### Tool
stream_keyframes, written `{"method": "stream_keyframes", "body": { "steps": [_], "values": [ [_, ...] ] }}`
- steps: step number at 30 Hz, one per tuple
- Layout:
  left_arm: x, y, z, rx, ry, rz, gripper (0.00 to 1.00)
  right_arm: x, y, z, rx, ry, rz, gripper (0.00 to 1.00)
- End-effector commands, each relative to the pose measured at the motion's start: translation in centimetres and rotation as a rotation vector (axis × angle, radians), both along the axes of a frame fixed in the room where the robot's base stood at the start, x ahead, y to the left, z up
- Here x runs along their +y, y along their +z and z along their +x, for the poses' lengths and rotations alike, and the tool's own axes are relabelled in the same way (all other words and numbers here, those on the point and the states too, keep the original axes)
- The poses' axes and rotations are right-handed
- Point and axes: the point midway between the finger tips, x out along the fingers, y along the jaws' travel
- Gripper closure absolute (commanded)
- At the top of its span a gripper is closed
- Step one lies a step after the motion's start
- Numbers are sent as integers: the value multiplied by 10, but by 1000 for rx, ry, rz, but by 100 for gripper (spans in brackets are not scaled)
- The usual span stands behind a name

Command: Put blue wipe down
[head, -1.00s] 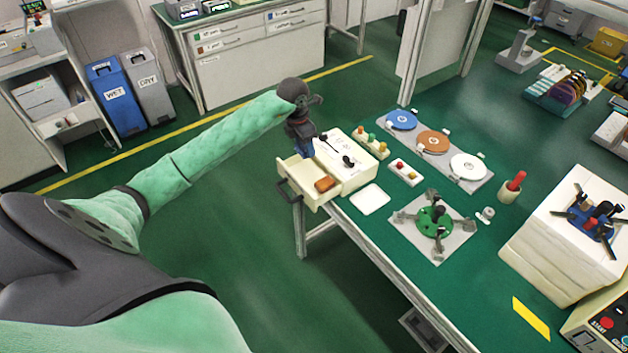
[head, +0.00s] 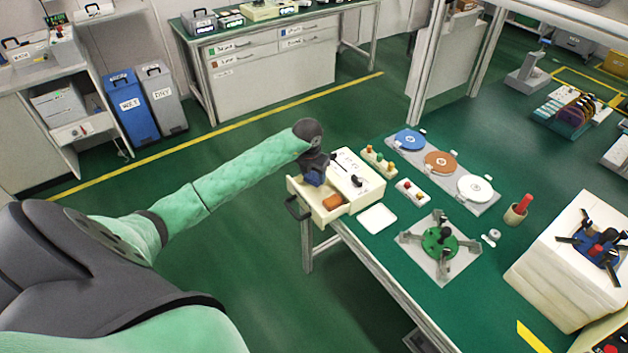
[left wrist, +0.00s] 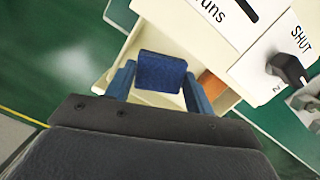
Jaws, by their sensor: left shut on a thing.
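My left gripper (left wrist: 160,85) is shut on the blue wipe (left wrist: 160,72), which shows as a dark blue block between its fingers in the left wrist view. In the head view the left gripper (head: 314,174) is over the open drawer (head: 327,215) of a cream box (head: 362,188), at the drawer's inner side. An orange-brown wipe (head: 332,201) lies in the drawer and partly shows in the left wrist view (left wrist: 212,84). Whether the blue wipe touches the drawer floor cannot be told. My right gripper is not in view.
A white pad (head: 377,218) lies on the green table beside the drawer. A black knob (left wrist: 287,68) sits on the box top near the word SHUT.

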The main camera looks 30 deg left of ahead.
Motion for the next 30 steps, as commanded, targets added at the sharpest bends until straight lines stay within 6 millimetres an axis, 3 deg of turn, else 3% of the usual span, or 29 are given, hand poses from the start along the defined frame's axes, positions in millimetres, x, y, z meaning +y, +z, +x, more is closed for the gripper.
{"method": "stream_keyframes", "body": {
  "steps": [14,28,29,30],
  "values": [
    [-1,-38,0,0,-1,-1,68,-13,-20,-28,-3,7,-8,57],
    [0,-43,0,-1,-2,0,68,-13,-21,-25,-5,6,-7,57],
    [0,-43,0,-1,-2,0,45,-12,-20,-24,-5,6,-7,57],
    [0,-43,0,-1,-2,-1,38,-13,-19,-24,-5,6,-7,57]
  ]
}}
